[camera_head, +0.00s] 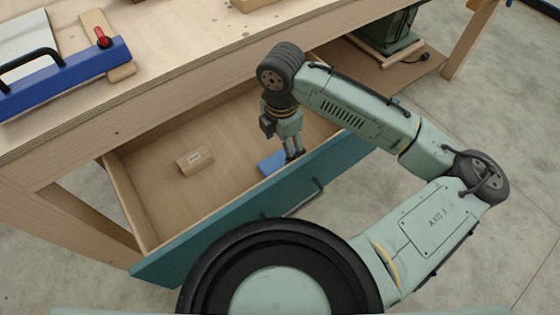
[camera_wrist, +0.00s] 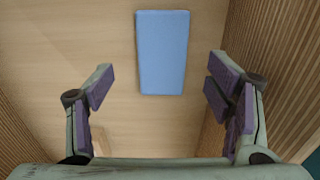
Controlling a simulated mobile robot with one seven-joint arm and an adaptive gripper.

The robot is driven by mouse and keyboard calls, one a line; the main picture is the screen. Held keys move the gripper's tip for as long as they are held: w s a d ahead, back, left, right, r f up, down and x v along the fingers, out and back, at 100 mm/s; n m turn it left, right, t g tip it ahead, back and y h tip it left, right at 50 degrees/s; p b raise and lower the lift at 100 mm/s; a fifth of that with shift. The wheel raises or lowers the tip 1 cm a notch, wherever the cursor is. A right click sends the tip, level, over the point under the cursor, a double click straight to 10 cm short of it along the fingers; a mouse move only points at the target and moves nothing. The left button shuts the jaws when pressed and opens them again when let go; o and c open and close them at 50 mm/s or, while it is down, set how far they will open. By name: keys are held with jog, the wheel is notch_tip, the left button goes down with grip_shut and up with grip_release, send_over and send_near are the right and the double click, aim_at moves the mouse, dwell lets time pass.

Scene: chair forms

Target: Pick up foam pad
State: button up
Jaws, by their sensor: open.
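The foam pad is a flat light-blue rectangle (camera_wrist: 162,52) lying on the wooden drawer floor in the wrist view. In the head view the blue pad (camera_head: 272,162) lies near the drawer's front, partly hidden by my gripper (camera_head: 294,157). My gripper points down into the open drawer, over the pad's right side. In the wrist view my gripper (camera_wrist: 160,95) is open, with purple-padded fingers set wide apart and nothing between them. The pad lies ahead of the fingers, toward the top of the picture.
The drawer (camera_head: 125,203) is pulled out, with a teal front (camera_head: 235,215). A small labelled wooden block (camera_head: 195,159) lies in its left part. A blue tool with a black handle (camera_head: 65,80) rests on the bench top (camera_head: 180,50). Drawer walls stand close beside the gripper.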

aim_at(280, 161)
jog(key=f, duration=0.5)
jog(key=shift+s+a, duration=0.15)
jog(key=shift+s, duration=0.15)
jog(key=shift+c, duration=0.4)
jog(key=shift+r, duration=0.1)
jog(key=c, duration=0.8)
jog(key=shift+o, duration=0.2)
